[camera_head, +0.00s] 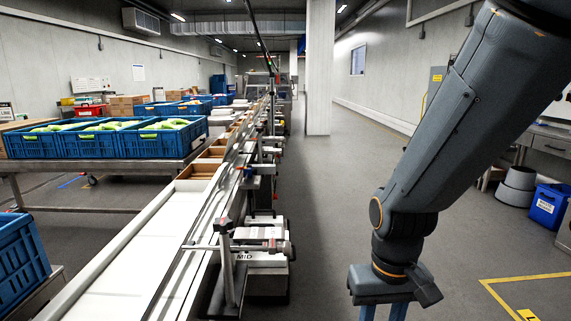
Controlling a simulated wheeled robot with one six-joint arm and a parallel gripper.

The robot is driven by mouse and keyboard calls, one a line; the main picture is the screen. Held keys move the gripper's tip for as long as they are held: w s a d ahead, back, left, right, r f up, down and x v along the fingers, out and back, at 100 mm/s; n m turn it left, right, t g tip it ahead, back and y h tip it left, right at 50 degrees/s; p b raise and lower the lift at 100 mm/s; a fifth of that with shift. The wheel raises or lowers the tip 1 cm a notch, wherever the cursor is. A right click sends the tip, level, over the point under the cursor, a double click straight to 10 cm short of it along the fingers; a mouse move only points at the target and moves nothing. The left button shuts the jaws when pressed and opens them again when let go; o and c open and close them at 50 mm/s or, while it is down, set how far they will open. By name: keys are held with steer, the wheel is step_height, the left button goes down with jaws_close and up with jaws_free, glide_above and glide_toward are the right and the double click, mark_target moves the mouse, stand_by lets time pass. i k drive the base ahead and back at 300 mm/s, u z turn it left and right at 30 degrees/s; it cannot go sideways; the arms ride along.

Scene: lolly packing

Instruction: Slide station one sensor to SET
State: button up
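The nearest station (262,255) stands on the right side of the conveyor (120,265), at the lower middle of the view. It has an upright post (228,265) with a dark clamp knob and a horizontal rod (205,247) reaching over the belt. A pale block with red-brown parts sits behind the rod. A label reading "MID" shows beside the post. I cannot tell which part is the sensor, and no "SET" mark is readable. My gripper (384,312) is right of the station, pointing down and apart from it. Its fingers are spaced apart; their tips are cut off.
More stations with posts line the conveyor farther back. Blue crates (160,143) with green contents stand on a table at left; another blue crate (20,258) is at lower left. The grey floor right of the conveyor is open. A white pillar (319,70) stands beyond.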

mark_target(245, 170)
steer(key=z, duration=0.55)
steer(key=i, duration=1.8)
steer(key=u, duration=0.2)
steer(key=i, duration=1.2)
steer(key=u, duration=1.4)
steer(key=i, duration=0.55)
steer(key=u, duration=0.35)
